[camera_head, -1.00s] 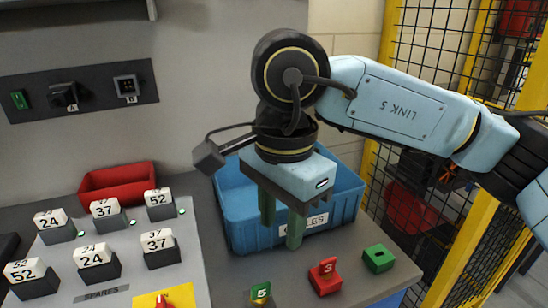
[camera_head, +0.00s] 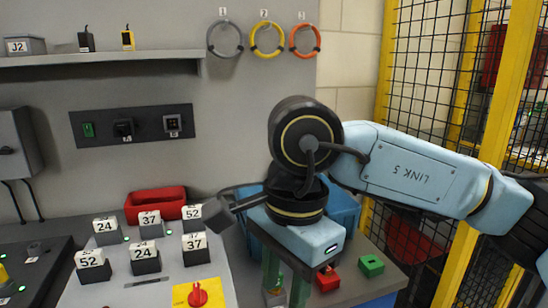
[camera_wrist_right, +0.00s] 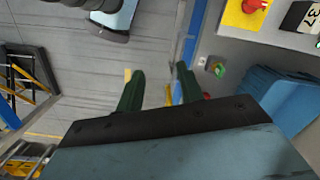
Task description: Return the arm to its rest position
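My right arm comes in from the right in the head view. Its gripper (camera_head: 286,282) points down in front of the blue bin (camera_head: 344,207), over the front part of the bench. In the right wrist view the two dark green fingers (camera_wrist_right: 159,72) stand apart with nothing between them; floor and the bench edge show beyond. The gripper is open and empty. Its body hides much of the bin. My left gripper is not in view.
A red block (camera_head: 327,279) and a green block (camera_head: 370,265) sit close right of the fingers. Numbered blocks (camera_head: 145,258), a red tray (camera_head: 155,203) and a red knob (camera_head: 197,294) are at left. A mesh fence with yellow posts (camera_head: 460,255) stands at right.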

